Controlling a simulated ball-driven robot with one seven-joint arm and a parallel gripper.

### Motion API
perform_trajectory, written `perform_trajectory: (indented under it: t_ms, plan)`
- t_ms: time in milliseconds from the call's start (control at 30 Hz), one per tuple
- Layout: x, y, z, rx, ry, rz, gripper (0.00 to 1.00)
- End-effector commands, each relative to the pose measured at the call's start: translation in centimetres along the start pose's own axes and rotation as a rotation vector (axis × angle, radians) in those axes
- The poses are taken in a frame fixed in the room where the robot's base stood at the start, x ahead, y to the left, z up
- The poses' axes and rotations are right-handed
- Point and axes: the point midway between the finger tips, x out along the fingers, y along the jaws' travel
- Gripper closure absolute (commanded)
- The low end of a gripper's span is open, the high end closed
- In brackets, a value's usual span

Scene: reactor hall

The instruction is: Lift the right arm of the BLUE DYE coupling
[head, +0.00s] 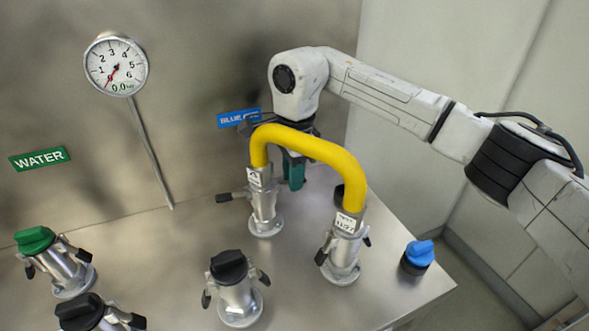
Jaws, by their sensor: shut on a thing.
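The blue label (238,118), partly hidden by my gripper, is on the back panel. Below it is the BLUE DYE coupling (263,204), where one end of the yellow hose (318,148) sits. Its left arm (231,197) sticks out sideways to the left. Its right arm cannot be made out; it is at the teal fingers of my gripper (293,182). My gripper points down behind the hose, just right of the coupling's top. The fingers are close together, shut on what appears to be that right arm; the hose hides part of the gripper.
The hose's other end sits on a second coupling (343,248) with its arms down. A black-capped coupling (235,287) and a green-capped coupling (57,262) stand nearer and left. A blue cap (418,255) lies near the bench's right edge. A gauge (116,65) is on the panel.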

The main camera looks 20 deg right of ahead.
Motion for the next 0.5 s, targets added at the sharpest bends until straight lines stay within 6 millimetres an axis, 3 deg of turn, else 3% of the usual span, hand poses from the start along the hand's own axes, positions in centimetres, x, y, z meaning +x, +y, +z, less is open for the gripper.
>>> perform_trajectory:
  t_ms: [400,433,500]
  plan:
    - [-0.19,-0.03,0.06,0.001,0.045,-0.003,1.00]
    - [-0.19,-0.03,0.06,0.001,0.045,-0.003,0.78]
    - [-0.19,-0.03,0.06,0.001,0.045,-0.003,0.71]
